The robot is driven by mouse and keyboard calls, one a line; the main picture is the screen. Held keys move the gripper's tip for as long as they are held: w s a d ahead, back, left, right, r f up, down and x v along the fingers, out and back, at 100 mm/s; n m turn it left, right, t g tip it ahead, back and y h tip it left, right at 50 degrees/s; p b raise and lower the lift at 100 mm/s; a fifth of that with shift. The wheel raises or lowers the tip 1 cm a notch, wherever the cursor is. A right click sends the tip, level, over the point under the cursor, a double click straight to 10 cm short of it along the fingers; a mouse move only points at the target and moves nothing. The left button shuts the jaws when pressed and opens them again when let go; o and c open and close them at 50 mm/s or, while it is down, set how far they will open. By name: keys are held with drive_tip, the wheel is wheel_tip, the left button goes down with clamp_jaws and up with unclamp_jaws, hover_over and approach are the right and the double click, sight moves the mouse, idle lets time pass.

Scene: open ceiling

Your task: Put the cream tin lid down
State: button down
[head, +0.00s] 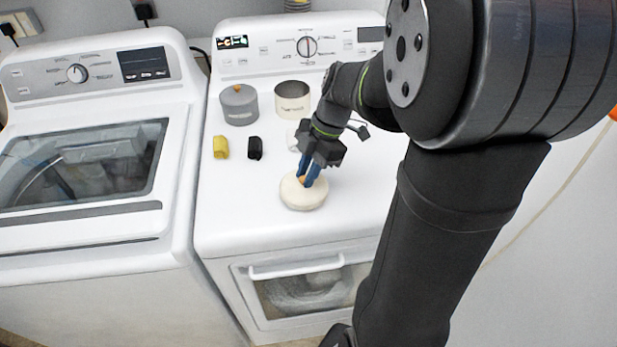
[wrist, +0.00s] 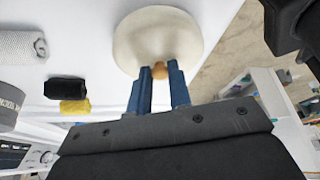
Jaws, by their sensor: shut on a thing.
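The cream tin lid (head: 303,196) is a round, pale disc with a small orange-brown knob. It is at the front part of the right machine's white top in the head view; whether it touches the surface I cannot tell. My gripper (head: 309,172) has blue fingers, shut on the lid's knob from above. In the wrist view the lid (wrist: 158,38) fills the top middle, with the knob between the fingertips of my gripper (wrist: 160,72). An open cream tin (head: 292,105) stands at the back of the top, beside a grey lidded tin.
The grey tin (head: 239,108) has an orange knob. A yellow item (head: 220,147) and a black item (head: 255,148) lie left of my gripper. A whitish rolled cloth (wrist: 22,45) is partly hidden behind my gripper in the head view. The top's front left is clear.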

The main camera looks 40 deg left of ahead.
drive_tip(key=shift+f, duration=1.3)
drive_tip(key=shift+f, duration=0.1)
drive_tip(key=c, duration=1.3)
unclamp_jaws()
drive_tip(key=v, duration=1.2)
drive_tip(key=shift+d, duration=0.1)
